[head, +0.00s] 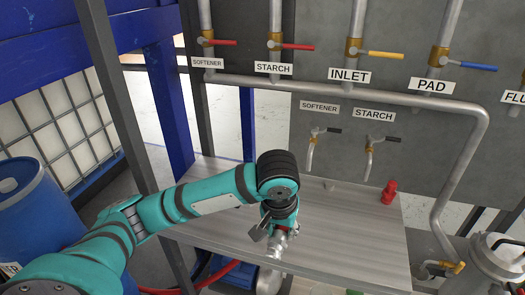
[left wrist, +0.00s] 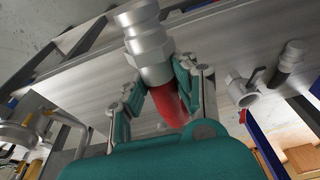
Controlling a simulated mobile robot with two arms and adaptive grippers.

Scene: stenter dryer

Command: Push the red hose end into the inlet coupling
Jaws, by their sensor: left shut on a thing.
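My left gripper (left wrist: 160,82) is shut on the red hose (left wrist: 168,104), just behind its end. The hose end (left wrist: 147,45) is a grey metal fitting that sticks out beyond the fingers in the left wrist view. In the head view the left gripper (head: 275,232) points down at the table's front edge, and the grip itself is mostly hidden. A grey metal pipe fitting with a lever (left wrist: 242,92) shows to the right of the hose end, apart from it; I cannot tell if it is the inlet coupling. My right gripper is not in view.
A grey table (head: 345,235) stands before a panel with labelled pipes and coloured valve levers. A red bottle-like object (head: 389,191) stands at its back right. A blue frame post (head: 170,110) and a blue barrel (head: 35,215) are at left. Most of the tabletop is clear.

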